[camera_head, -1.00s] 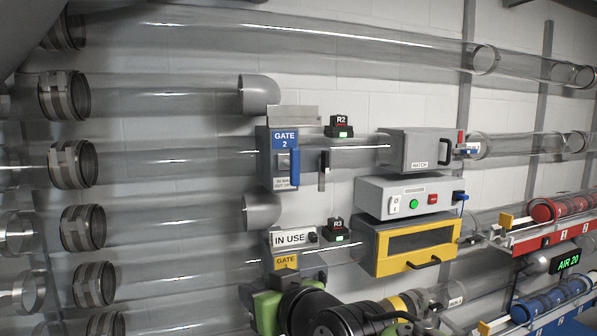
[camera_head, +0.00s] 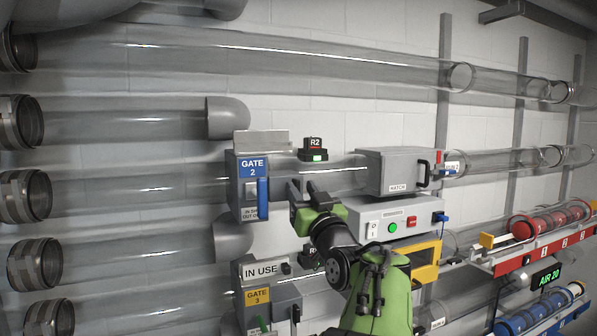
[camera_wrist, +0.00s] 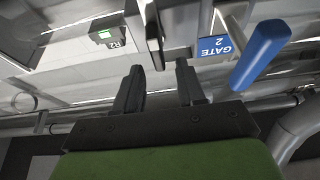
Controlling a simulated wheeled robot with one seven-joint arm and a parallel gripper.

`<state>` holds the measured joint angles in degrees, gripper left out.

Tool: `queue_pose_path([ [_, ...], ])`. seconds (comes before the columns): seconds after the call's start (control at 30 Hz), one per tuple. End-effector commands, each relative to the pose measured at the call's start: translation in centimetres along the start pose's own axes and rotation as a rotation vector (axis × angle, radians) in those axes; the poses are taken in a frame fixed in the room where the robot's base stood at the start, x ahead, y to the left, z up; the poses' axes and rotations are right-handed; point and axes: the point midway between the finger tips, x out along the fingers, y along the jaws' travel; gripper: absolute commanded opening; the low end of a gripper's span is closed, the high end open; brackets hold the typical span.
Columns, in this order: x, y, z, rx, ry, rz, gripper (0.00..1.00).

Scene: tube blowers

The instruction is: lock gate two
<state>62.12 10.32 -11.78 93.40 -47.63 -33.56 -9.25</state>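Gate two is a grey box (camera_head: 243,203) with a blue "GATE 2" label and an upright blue handle (camera_head: 263,192) on its front. In the wrist view it appears upside down, with the label (camera_wrist: 214,46) at upper right and the blue handle (camera_wrist: 262,48) beside it. A metal bar (camera_wrist: 153,32), likely the lever right of the box, stands just beyond my fingertips. My gripper (camera_head: 304,188) is just right of the box and covers that lever in the head view. In the wrist view my gripper (camera_wrist: 160,80) has its fingers apart with nothing between them.
The R2 indicator (camera_head: 314,150) shows a green light above the tube. A hatch box (camera_head: 397,172) and a control box (camera_head: 410,217) stand close right of my gripper. Gate 3 (camera_head: 258,308), under an "IN USE" sign (camera_head: 262,269), is below.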

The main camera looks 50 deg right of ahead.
Motion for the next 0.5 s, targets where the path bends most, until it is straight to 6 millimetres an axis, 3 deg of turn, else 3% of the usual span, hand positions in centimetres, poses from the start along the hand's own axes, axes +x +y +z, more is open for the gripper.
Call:
queue_pose_path([
  [0.13, 2.2, 0.0, -0.2, 0.001, -0.001, -0.001, 0.39],
  [0.43, 2.5, 0.0, 0.1, 0.001, -0.001, 0.001, 0.39],
  [0.5, 2.5, 0.0, 0.1, 0.000, -0.001, 0.001, 0.30],
])
